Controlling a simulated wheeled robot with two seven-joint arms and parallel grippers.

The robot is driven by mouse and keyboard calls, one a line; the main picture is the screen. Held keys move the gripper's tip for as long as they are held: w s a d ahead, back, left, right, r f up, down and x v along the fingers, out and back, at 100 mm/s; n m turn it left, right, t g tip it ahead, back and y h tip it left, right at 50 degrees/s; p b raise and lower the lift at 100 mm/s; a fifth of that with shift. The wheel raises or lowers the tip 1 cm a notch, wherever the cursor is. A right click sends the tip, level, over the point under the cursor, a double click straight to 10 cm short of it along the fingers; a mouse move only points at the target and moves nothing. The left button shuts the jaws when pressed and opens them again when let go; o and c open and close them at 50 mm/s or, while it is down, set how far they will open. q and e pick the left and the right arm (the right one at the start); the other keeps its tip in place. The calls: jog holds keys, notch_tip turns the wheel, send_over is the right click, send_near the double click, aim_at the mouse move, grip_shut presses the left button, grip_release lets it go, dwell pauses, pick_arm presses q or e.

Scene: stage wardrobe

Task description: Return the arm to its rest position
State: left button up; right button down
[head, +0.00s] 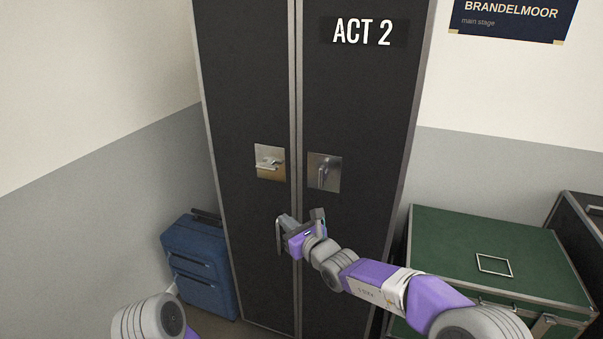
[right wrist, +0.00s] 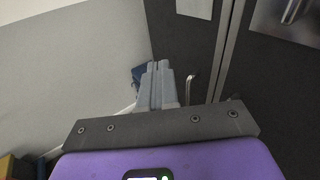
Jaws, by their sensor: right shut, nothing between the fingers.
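My right gripper (head: 284,218) is in front of the tall dark cabinet (head: 250,90), below its two latch plates and close to the seam between the doors. In the right wrist view its two grey fingers (right wrist: 156,84) lie together, shut with nothing between them. A thin bar handle (head: 279,238) on the left door shows beside the fingers; it also shows in the right wrist view (right wrist: 189,90), just right of them. I cannot tell whether they touch. My right arm reaches in from the lower right. Of my left arm only a link shows at the lower left; its gripper is out of view.
Both cabinet doors look closed. The left latch plate (head: 269,162) has a sideways lever, the right one (head: 324,172) an upright lever. A blue suitcase (head: 200,265) stands left of the cabinet. A green trunk (head: 470,235) and a dark case (head: 585,215) stand right.

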jog(key=s+d+f+n+g+h+p, duration=0.1)
jog(key=s+d+f+n+g+h, duration=0.15)
jog(key=s+f, duration=0.45)
jog(key=s+d+f+n+g+h+p, duration=0.1)
jog(key=s+d+f+n+g, duration=0.25)
jog(key=f, duration=0.75)
jog(key=s+d+f+n+g+h+p, duration=0.1)
jog(key=s+d+f+n+g, duration=0.25)
jog(key=f, duration=0.55)
pick_arm(q)
notch_tip(320, 180, up, 8)
jog(key=p, duration=0.4)
jog(key=shift+f, duration=0.25)
pick_arm(e)
jog(key=s+d+f+n+g, duration=0.1)
jog(key=s+d+f+n, duration=0.1)
jog(key=s+n, duration=0.3)
jog(key=s+d+f+n+g+h, duration=0.1)
jog(key=s+d+f+n, duration=0.2)
jog(key=s, duration=0.7)
jog(key=s+d+f+n+g+h, duration=0.1)
jog(key=s+d+f+n, duration=0.2)
jog(key=s+n, duration=0.4)
jog(key=shift+s+d+f, duration=0.25)
jog(key=shift+s+f, duration=0.05)
jog(key=shift+f, duration=0.55)
